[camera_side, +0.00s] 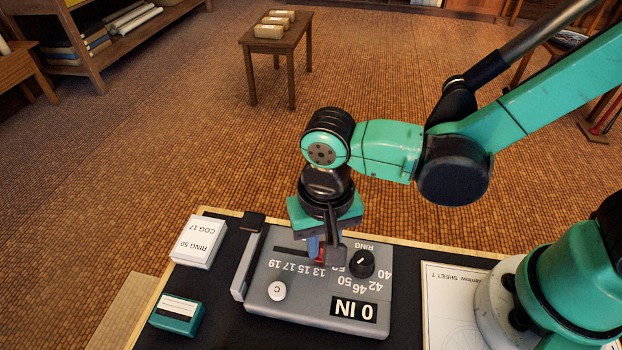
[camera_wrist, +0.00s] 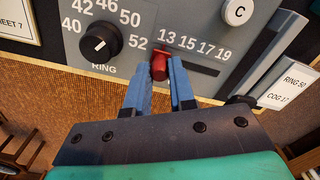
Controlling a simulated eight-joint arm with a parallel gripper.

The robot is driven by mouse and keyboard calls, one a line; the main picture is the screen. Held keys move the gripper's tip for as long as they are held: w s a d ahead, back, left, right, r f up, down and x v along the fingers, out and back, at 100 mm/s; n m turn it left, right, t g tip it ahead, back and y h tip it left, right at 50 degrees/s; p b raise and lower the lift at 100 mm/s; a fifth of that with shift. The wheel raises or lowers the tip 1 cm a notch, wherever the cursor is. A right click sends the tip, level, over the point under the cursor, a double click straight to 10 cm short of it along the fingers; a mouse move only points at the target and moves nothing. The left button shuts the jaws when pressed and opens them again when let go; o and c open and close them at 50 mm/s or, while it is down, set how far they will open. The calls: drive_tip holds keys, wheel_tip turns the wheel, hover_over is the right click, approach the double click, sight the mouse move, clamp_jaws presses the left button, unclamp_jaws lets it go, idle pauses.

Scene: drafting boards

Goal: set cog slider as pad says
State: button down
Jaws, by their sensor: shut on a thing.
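The cog slider (camera_wrist: 160,68) is a small red knob at the left end of its dark slot (camera_wrist: 200,68) in the wrist view, by the 13 of the printed 13, 15, 17, 19. My gripper (camera_wrist: 162,82) has its blue fingers on either side of the knob and is shut on it. In the side view my gripper (camera_side: 322,250) points down at the grey device (camera_side: 310,297) and mostly hides the slider. The white pad (camera_side: 198,240) reads RING 50, COG 17; it also shows in the wrist view (camera_wrist: 289,87).
The black RING dial (camera_wrist: 98,44) sits left of the slider in the wrist view, its white line slanting toward 50. A round C button (camera_side: 277,291) and a display (camera_side: 355,307) reading 0 IN are on the device. A teal block (camera_side: 176,315) stands beside it.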

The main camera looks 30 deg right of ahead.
sight(293, 251)
idle(0.4)
drive_tip(key=shift+w+a, duration=1.45)
drive_tip(key=c, duration=0.7)
unclamp_jaws()
drive_tip(key=shift+r, duration=2.85)
